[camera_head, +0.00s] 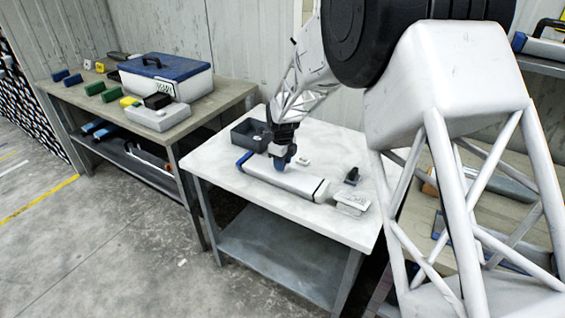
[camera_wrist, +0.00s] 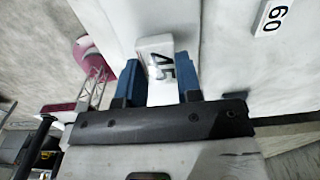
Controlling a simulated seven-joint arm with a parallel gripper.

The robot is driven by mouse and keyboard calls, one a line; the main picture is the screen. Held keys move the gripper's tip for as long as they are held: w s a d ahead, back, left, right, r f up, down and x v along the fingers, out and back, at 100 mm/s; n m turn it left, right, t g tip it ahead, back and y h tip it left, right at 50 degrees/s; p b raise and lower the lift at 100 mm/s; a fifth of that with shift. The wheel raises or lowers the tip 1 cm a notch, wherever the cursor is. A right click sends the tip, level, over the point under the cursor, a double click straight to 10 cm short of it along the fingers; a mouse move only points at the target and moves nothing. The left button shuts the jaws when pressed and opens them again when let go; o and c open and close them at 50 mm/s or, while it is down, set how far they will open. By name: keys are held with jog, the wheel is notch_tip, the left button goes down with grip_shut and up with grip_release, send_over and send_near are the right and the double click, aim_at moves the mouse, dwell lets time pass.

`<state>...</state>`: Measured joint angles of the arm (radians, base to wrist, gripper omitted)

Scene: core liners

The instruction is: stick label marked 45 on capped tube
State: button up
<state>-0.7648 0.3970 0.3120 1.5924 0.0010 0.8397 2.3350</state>
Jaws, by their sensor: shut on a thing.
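The capped tube (camera_head: 285,178) is a pale, long tube lying on its side on the white table. It has a blue cap (camera_head: 245,160) at its left end and a dark band near its right end. My gripper (camera_head: 279,162) points down over the tube near its middle. In the wrist view, its blue fingers (camera_wrist: 160,80) are shut on a white label marked 45 (camera_wrist: 158,62). I cannot tell whether the label touches the tube. A second label, marked 60 (camera_wrist: 272,16), lies on a white surface beyond the right finger.
On the white table (camera_head: 225,176) are a dark grey bin (camera_head: 241,137) behind the tube, a small black object (camera_head: 352,175) and a pale block (camera_head: 350,202) at right. A left bench (camera_head: 220,98) holds a blue-lidded box (camera_head: 165,72) and several coloured blocks.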

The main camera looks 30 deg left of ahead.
jog(key=shift+f, duration=1.1)
dwell(0.5)
jog(key=o, duration=0.9)
jog(key=shift+o, duration=0.5)
jog(key=o, duration=0.4)
jog(key=shift+r, duration=0.15)
jog(key=shift+r, duration=3.3)
